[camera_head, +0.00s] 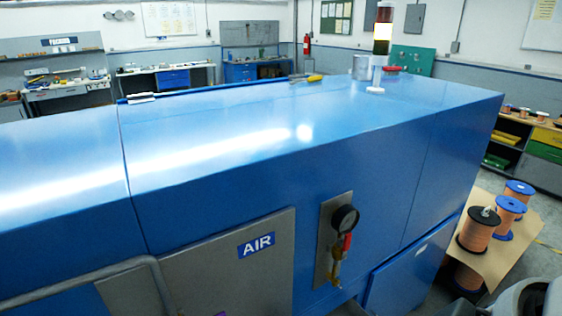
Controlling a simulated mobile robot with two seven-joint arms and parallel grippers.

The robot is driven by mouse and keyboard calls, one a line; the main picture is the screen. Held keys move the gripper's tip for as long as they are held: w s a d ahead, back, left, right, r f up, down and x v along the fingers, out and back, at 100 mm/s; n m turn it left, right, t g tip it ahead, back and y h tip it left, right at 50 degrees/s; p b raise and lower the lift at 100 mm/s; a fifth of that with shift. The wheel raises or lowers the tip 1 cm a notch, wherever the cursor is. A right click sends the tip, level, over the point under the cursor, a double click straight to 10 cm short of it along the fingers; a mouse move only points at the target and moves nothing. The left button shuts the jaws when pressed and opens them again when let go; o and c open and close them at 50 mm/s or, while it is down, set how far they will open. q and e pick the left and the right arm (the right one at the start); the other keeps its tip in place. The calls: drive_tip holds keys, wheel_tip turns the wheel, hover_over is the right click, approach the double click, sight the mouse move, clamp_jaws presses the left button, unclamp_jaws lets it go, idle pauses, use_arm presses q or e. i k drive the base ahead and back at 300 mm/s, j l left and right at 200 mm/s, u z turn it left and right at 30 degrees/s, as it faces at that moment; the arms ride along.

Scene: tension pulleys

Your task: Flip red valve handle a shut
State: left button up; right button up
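A small red valve handle (347,242) sits on brass fittings (337,267) on the front of the blue machine. It stands roughly upright, in line with the fittings, just below a round black gauge (345,218). Gauge and valve are mounted on a grey metal plate (325,240), to the right of a grey panel with an AIR label (256,245). The handle is small here, so its exact angle is hard to tell. No letter marking shows on it. Neither of my grippers is in view, and nothing is seen touching the handle.
The blue machine (270,120) fills the middle; its top carries a signal light (382,38), a grey cup (361,67) and tools. A bent grey tube (85,278) crosses the lower left. Copper wire spools (478,232) stand on cardboard at the right. Space before the valve looks clear.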

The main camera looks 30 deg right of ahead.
sight(347, 239)
drive_tip(key=z, duration=1.45)
drive_tip(key=i+l+u, duration=0.1)
drive_tip(key=u, duration=0.25)
drive_tip(key=i+l+u, duration=0.2)
drive_tip(key=u, duration=0.2)
drive_tip(key=i, duration=0.1)
